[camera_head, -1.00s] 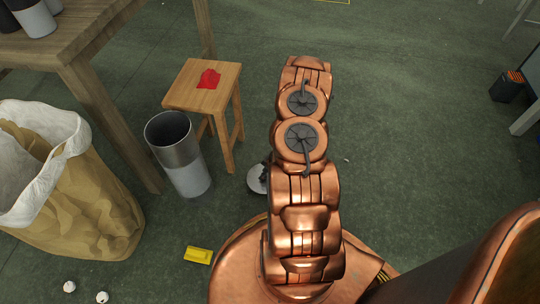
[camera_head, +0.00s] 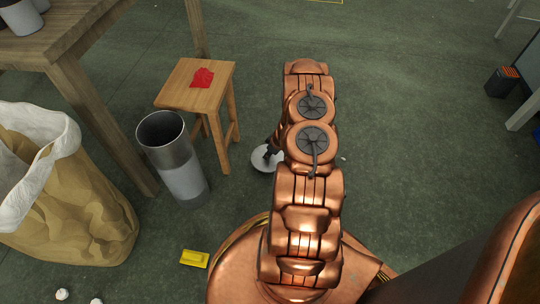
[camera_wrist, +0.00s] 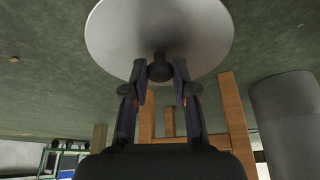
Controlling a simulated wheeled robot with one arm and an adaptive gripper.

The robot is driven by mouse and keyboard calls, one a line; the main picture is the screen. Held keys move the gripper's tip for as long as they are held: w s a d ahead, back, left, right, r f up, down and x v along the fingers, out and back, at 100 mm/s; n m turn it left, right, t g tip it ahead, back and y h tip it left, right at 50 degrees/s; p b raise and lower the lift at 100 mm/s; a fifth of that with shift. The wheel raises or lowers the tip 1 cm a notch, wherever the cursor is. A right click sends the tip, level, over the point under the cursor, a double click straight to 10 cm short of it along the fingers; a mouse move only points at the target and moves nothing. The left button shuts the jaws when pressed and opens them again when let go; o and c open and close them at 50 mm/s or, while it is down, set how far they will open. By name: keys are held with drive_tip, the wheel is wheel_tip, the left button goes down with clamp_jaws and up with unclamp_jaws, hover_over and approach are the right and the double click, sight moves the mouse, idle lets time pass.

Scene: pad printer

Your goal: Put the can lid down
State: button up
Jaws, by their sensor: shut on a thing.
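The can lid (camera_wrist: 160,30) is a round grey disc with a dark knob in its middle. My gripper (camera_wrist: 160,72) is shut on the knob in the wrist view, one finger on each side. In the head view the lid (camera_head: 265,159) shows as a pale disc left of my arm, partly hidden by my gripper and arm. It is right of the stool and over the floor; I cannot tell its height. An open, tall metal can (camera_head: 182,168) with a dark inside stands upright on the floor, left of the lid. It also shows in the wrist view (camera_wrist: 285,110).
A wooden stool (camera_head: 200,88) with a red cloth-like piece (camera_head: 203,77) on it stands behind the can. A large paper sack (camera_head: 70,210) and a wooden table (camera_head: 90,25) are at left. A yellow block (camera_head: 194,258) lies on the floor. The floor right of my arm is largely clear.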

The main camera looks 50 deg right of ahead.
drive_tip(key=shift+w+d+f, duration=0.1)
drive_tip(key=shift+w+d, duration=0.35)
drive_tip(key=shift+d, duration=0.35)
drive_tip(key=shift+w+d+f+b, duration=0.1)
drive_tip(key=shift+d+f+b, duration=0.1)
drive_tip(key=shift+b, duration=0.1)
wheel_tip(320, 180, down, 3)
drive_tip(key=shift+a+f+b, duration=0.15)
drive_tip(key=shift+b, duration=0.75)
drive_tip(key=o, duration=0.9)
